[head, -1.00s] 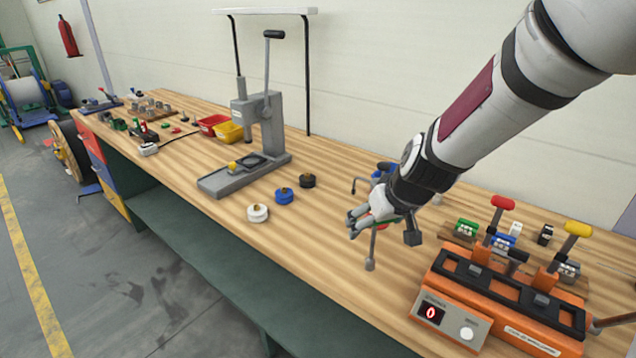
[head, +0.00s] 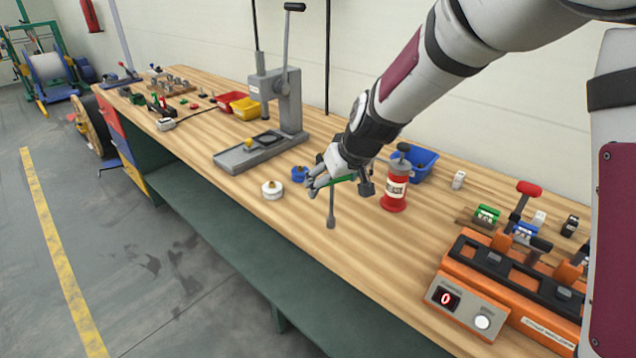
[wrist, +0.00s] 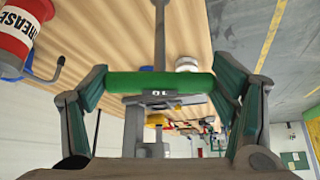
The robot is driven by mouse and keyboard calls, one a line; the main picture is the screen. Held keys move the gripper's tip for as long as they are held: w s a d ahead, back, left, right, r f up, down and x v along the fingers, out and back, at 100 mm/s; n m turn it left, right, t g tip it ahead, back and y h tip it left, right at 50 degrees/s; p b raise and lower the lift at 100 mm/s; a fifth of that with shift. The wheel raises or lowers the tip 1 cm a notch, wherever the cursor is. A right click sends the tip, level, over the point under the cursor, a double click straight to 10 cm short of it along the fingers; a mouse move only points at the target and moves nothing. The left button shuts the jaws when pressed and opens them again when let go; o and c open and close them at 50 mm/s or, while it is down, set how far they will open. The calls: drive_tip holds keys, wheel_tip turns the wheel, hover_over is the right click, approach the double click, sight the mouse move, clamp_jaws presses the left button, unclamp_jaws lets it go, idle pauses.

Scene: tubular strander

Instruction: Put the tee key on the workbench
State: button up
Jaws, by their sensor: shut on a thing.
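The tee key (head: 331,212) has a green crossbar handle and a grey shaft. My gripper (head: 318,184) is shut on the green handle (wrist: 160,82), which spans between its two fingers in the wrist view. In the head view the shaft hangs down, roughly upright, over the workbench (head: 290,226), a long wooden top on a green frame. The lower tip appears above the wood; I cannot tell the exact gap. My gripper hides part of the handle in the head view.
A red grease can (head: 395,188) and a blue bin (head: 418,164) stand right of my gripper. White (head: 272,190) and blue (head: 299,174) round pieces and a grey lever press (head: 278,100) are left. An orange device (head: 510,290) is at right. The front bench strip is clear.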

drive_tip(key=w+a+f, duration=0.3)
drive_tip(key=f, duration=0.1)
drive_tip(key=shift+a+p, duration=0.3)
drive_tip(key=shift+p, duration=0.1)
drive_tip(key=shift+w+f, duration=0.1)
drive_tip(key=shift+f, duration=0.1)
drive_tip(key=o, duration=1.2)
drive_tip(key=shift+o, duration=0.3)
